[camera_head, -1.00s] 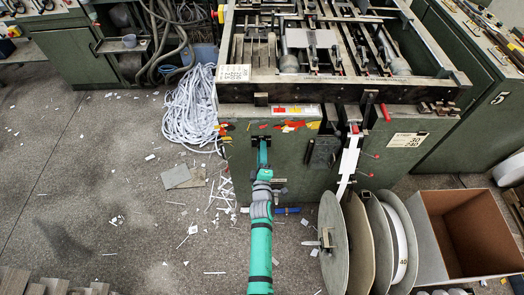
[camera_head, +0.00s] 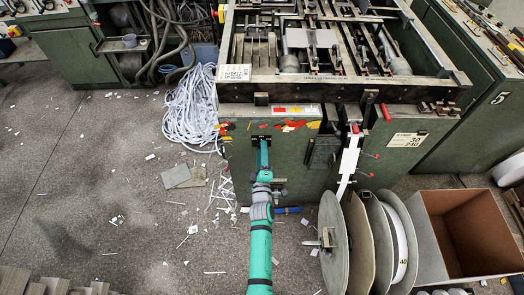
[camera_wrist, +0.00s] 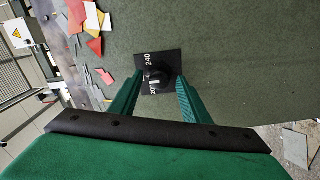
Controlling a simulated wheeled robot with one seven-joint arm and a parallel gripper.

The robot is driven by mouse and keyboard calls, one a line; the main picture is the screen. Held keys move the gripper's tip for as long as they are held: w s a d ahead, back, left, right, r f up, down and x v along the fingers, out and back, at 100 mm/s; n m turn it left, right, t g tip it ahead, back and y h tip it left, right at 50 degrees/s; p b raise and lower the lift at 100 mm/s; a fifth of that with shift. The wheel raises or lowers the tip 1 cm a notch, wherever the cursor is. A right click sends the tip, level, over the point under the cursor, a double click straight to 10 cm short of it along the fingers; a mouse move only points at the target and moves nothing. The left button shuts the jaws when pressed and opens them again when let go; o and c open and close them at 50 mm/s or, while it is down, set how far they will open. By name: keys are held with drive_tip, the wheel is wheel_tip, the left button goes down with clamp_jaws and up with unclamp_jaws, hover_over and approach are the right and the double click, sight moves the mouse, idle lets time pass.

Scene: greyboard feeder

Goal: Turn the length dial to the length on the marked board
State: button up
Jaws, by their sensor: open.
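The length dial (camera_wrist: 155,77) is a dark round knob on a black square plate with white figures; "240" is readable at its top, and lower figures are partly hidden. The plate is on the green front of the machine, and in the head view it is a small dark patch (camera_head: 258,138) beyond my arm. My gripper (camera_wrist: 160,88) is open, with one green finger on each side of the knob. I cannot tell whether the fingers touch it. The marked board (camera_head: 406,140) is a pale card on the machine's right front, reading "30" above "240".
A second pale label (camera_head: 234,72) sits at the machine's upper left corner. Large reels (camera_head: 335,245) and an open brown-lined box (camera_head: 465,235) stand at the right. A heap of white strip (camera_head: 192,110) lies at the left.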

drive_tip(key=s, duration=1)
idle(0.3)
drive_tip(key=s+a+r+m+g, duration=0.15)
drive_tip(key=s+m, duration=0.65)
drive_tip(key=s, duration=1.5)
drive_tip(key=s+d+r+m+g, duration=0.1)
drive_tip(key=s+r+m, duration=0.6)
drive_tip(key=s+r, duration=0.4)
drive_tip(key=shift+d+v, duration=0.2)
drive_tip(key=shift+v, duration=1.15)
